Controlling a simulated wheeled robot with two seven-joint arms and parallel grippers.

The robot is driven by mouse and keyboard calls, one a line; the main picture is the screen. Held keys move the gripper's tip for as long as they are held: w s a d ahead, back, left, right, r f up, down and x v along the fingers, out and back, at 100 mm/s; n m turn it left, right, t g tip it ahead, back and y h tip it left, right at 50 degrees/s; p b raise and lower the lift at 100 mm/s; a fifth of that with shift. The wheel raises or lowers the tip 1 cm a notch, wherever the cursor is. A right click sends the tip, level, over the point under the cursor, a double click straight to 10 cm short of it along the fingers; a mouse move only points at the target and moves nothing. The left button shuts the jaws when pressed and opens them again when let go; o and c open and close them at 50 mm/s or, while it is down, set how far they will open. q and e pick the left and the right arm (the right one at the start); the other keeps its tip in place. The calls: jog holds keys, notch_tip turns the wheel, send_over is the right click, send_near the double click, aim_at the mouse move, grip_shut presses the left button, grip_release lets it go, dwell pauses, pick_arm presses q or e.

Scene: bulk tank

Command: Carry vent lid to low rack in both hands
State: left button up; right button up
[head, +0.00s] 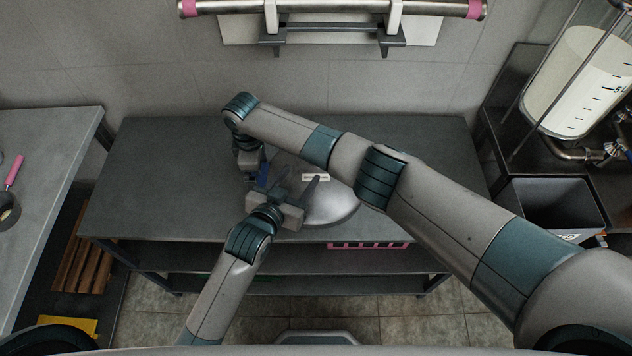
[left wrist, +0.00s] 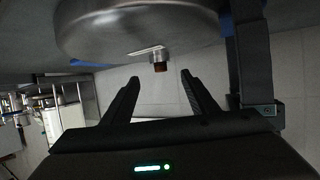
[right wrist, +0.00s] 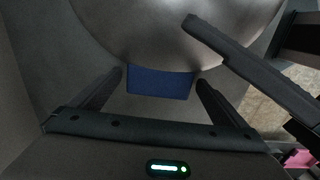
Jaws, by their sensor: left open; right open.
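The vent lid (head: 335,205), a shallow grey metal dome with a small white label, lies on the dark table, partly hidden by my arms. My left gripper (head: 297,187) is open over the lid's near left part in the head view. In the left wrist view a small dark red knob (left wrist: 160,66) on the lid (left wrist: 130,25) sits just beyond its fingertips. My right gripper (head: 258,172) is open at the lid's left side. In the right wrist view a blue tab (right wrist: 160,83) at the lid's edge (right wrist: 150,40) lies between its fingers. I cannot tell which shelf is the low rack.
The table (head: 150,190) has free room at its left. Lower shelves run beneath, with a pink basket (head: 368,245). A wall rail (head: 330,28) is behind. A grey bin (head: 550,205) and a tank (head: 580,80) stand right. A wooden slatted piece (head: 85,250) is low left.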

dwell(0.3)
notch_tip(320, 180, up, 12)
dwell(0.9)
jog(key=shift+f, duration=0.1)
dwell(0.5)
